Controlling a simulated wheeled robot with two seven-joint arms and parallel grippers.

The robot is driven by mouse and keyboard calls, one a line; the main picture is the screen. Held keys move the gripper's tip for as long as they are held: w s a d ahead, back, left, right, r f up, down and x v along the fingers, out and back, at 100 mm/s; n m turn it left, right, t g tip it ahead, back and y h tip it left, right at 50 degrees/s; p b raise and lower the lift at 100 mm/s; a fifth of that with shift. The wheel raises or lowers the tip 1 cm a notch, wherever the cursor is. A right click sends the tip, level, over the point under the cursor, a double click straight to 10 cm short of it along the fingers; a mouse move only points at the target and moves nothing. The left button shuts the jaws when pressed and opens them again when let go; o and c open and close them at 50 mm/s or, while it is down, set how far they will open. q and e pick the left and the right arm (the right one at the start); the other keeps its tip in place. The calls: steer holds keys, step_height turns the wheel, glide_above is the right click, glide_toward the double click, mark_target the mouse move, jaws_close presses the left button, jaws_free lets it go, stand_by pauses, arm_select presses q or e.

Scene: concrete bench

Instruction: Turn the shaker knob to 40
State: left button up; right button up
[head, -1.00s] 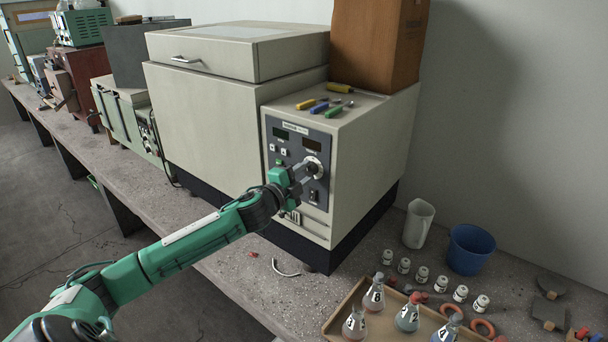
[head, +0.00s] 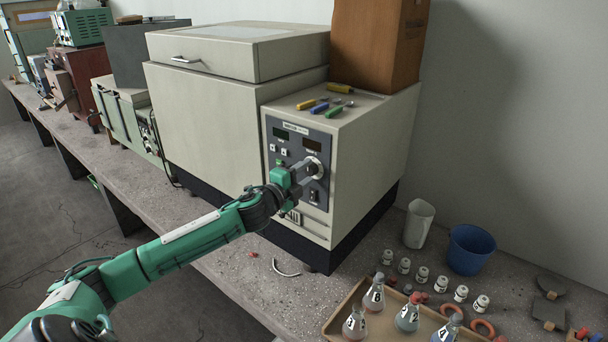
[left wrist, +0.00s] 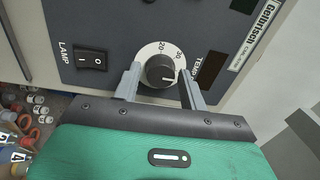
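The shaker (head: 235,110) is a large beige machine with a grey control panel (head: 284,158) on its right-hand front. Its knob (left wrist: 161,70) is dark and round, on a white dial (left wrist: 150,52) with printed numbers, of which 20 and 30 show in the left wrist view. I cannot read the knob's exact setting. My left gripper (left wrist: 161,86) is open, with one finger on each side of the knob and a small gap showing at each side. In the head view the left gripper (head: 308,172) partly covers the dial. My right gripper is not in view.
A lamp switch (left wrist: 92,60) is beside the dial. Screwdrivers (head: 322,105) lie on the shaker's top near a brown box (head: 375,45). A tray (head: 345,302) with flasks, several small bottles, a white jug (head: 418,223) and a blue cup (head: 470,249) stand at the right.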

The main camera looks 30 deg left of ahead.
arm_select(q)
steer(key=shift+o, duration=0.6)
steer(key=shift+s+f+b, duration=0.15)
steer(key=shift+s+b, duration=0.15)
steer(key=shift+s, duration=0.15)
steer(key=s+a+b, duration=0.1)
steer(key=s+b, duration=0.3)
steer(key=s, duration=0.8)
steer(key=shift+s+f+b, duration=0.2)
steer(key=shift+s+b, duration=0.1)
steer(key=shift+s, duration=0.1)
steer(key=shift+a, duration=0.1)
